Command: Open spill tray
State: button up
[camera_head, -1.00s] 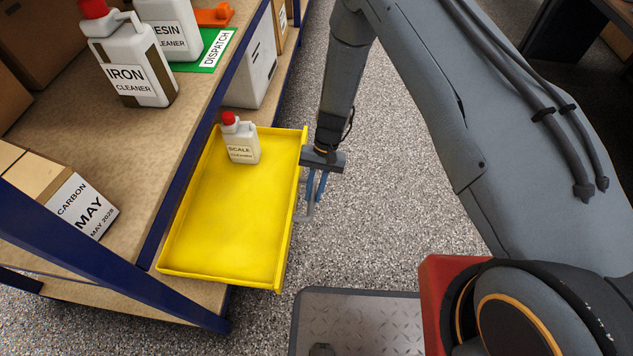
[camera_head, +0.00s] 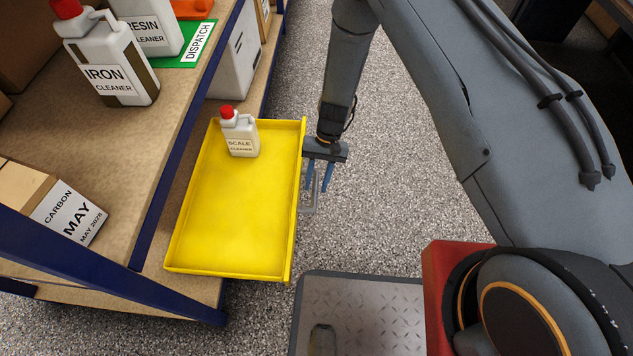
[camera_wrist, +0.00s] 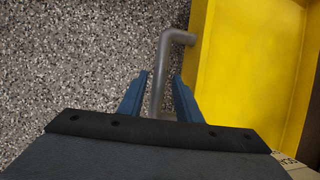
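The yellow spill tray (camera_head: 235,215) stands well out from the lower shelf, over the floor. A small white scale cleaner bottle with a red cap (camera_head: 240,135) stands upright in its far end. A grey bar handle (camera_wrist: 161,75) sits on the tray's outer side. My gripper (camera_head: 319,184) is at that handle. In the wrist view my blue fingers (camera_wrist: 160,76) are spread on both sides of the bar, with a gap showing on each side. The tray's yellow wall (camera_wrist: 205,55) is right of them.
A shelf with blue edges (camera_head: 170,150) is on the left. It carries an iron cleaner jug (camera_head: 108,60), a resin cleaner jug (camera_head: 150,30), a green dispatch mat (camera_head: 203,40) and a carbon box (camera_head: 68,212). Speckled floor (camera_head: 400,190) is clear right of the tray.

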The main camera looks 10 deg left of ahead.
jog(key=shift+s, duration=0.1)
jog(key=shift+p+v, duration=0.95)
jog(key=shift+v, duration=3)
